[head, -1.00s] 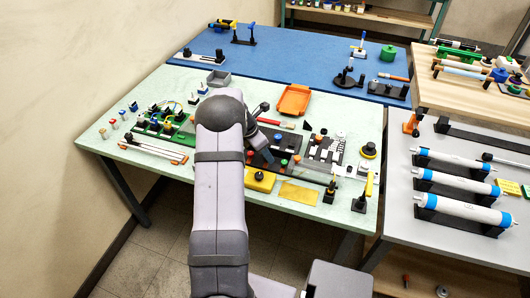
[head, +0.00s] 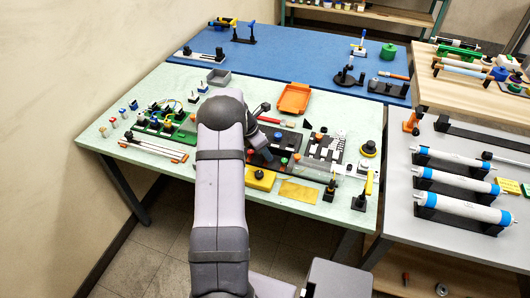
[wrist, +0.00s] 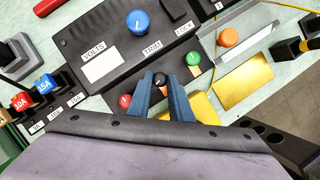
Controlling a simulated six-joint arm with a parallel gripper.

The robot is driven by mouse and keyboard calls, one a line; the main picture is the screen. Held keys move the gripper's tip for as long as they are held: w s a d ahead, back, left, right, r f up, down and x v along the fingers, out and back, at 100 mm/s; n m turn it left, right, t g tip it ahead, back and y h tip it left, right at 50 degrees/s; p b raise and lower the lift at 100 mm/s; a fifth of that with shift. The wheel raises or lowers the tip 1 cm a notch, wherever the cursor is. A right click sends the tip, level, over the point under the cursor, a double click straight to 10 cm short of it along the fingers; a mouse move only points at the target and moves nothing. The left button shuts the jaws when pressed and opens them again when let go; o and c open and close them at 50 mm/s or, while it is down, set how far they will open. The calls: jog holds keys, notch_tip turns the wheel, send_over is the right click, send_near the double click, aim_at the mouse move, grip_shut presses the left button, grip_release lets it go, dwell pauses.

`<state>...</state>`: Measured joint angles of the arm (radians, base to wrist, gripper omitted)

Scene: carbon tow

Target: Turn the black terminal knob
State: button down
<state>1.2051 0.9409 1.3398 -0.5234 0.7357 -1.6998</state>
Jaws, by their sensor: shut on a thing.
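The black terminal knob (wrist: 158,80) shows in the wrist view between the two blue fingers of my gripper (wrist: 160,77), which is shut on it. The knob stands at the near edge of a dark panel (wrist: 105,45), between a red knob (wrist: 125,100) to the left and a green knob (wrist: 193,58) to the right. In the head view my gripper (head: 267,155) is low over the dark equipment on the green table, and my arm hides much of it. I cannot make out the black knob there.
A large blue knob (wrist: 138,22) and a VOLTS label are on the panel. An orange knob (wrist: 228,37) and a gold plate (wrist: 244,81) lie to the right. Red and blue labelled plugs (wrist: 22,101) stand at the left. An orange tray (head: 293,98) is farther back.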

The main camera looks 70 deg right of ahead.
jog(key=m, duration=0.1)
jog(key=m+g+y, duration=0.1)
jog(key=m, duration=0.3)
jog(key=shift+w+d+y+b, duration=0.2)
jog(key=shift+d+y+b, duration=0.05)
jog(key=shift+y+b, duration=0.1)
jog(key=shift+d+m+g+y+b, duration=0.1)
jog(key=shift+m+g+y+b, duration=0.3)
jog(key=shift+m, duration=1.4)
jog(key=shift+y, duration=0.25)
jog(key=c, duration=1.6)
grip_release()
jog(key=shift+r+n, duration=0.1)
jog(key=shift+n, duration=0.2)
